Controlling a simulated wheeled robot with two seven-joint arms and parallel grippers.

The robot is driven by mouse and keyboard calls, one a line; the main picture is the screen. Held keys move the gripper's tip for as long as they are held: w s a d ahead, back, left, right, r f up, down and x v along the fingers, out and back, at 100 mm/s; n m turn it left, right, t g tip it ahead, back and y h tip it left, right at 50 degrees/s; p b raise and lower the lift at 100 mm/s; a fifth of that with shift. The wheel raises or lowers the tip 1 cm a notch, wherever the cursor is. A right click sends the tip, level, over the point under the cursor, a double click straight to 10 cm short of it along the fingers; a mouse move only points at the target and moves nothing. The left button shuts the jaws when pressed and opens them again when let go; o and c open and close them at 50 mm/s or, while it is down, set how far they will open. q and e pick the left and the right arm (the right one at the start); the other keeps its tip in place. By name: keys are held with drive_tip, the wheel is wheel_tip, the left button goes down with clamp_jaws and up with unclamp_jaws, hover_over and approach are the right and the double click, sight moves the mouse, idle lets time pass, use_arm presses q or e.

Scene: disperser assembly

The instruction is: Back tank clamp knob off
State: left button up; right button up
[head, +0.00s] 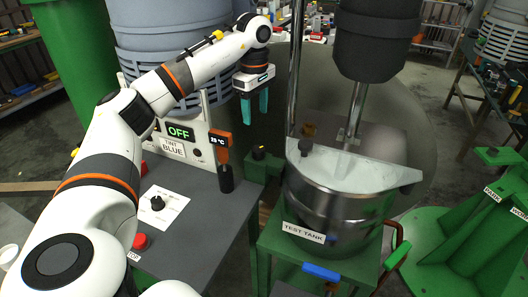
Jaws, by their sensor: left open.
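My left arm reaches in from the left, and its gripper (254,106) points down with its teal fingers apart and nothing between them. It hangs in the air above and a little left of a black knob (259,152) with a yellow mark. The knob sits on a green clamp block (262,168) at the back left of the steel tank (324,205) labelled TEST TANK. The gripper is apart from the knob. My right gripper is not in view.
A steel column (295,70) and a dark mixer head (375,40) rise behind the tank. A blue handle (321,272) is in front.

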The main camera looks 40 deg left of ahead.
sight(258, 148)
use_arm(q)
drive_tip(key=f, duration=0.4)
drive_tip(key=f+p, duration=0.1)
drive_tip(key=f, duration=0.8)
drive_tip(key=shift+w, duration=0.4)
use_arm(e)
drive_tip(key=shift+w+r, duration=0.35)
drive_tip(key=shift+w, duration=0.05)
use_arm(q)
drive_tip(key=shift+c, duration=0.4)
drive_tip(key=c, duration=0.9)
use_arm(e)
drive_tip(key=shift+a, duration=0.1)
